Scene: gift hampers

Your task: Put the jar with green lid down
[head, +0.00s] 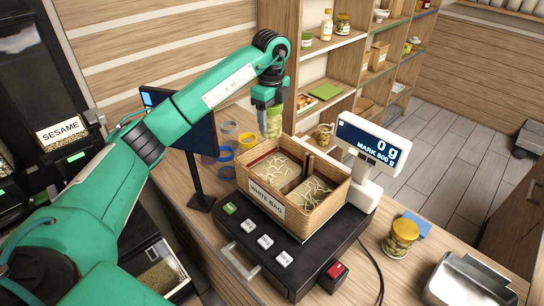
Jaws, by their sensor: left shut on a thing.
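The jar looks upright, just beyond the basket's far left edge. I cannot tell whether its base touches the counter, because the basket's rim hides the lower part. My right gripper is not in view.
A yellow-lidded jar (400,238) and a metal tray (468,284) stand at the right. Coloured rings (226,155) lie left of the basket. Shelves (335,44) rise behind.

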